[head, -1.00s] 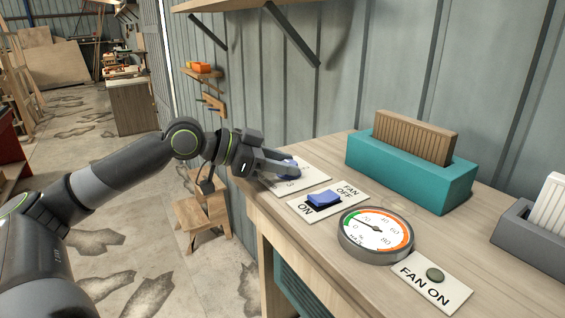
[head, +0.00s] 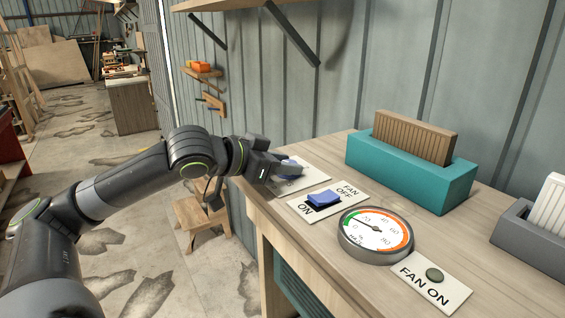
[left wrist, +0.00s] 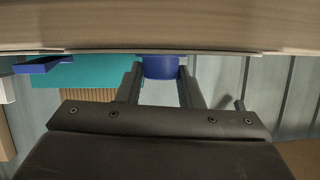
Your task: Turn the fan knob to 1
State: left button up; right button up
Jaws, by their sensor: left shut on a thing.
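The blue fan knob (left wrist: 160,67) sits on a white plate (head: 312,179) at the far left end of the workbench. In the head view the knob is mostly hidden behind my left gripper (head: 284,166). In the left wrist view my left gripper (left wrist: 160,82) has one finger on each side of the knob and is shut on it. Part of the plate's printed markings shows, but the knob's setting cannot be read. My right gripper is not in view.
A teal box (head: 410,172) with a brown block stands behind. A grey wall backs the bench (head: 479,217).

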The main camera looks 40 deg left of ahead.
pick_arm(q)
jog(key=shift+d+n+t+y, duration=0.15)
jog(key=shift+n+t+y, duration=0.15)
jog(key=shift+n+y, duration=0.55)
jog(key=shift+y, duration=0.35)
jog(key=o, duration=1)
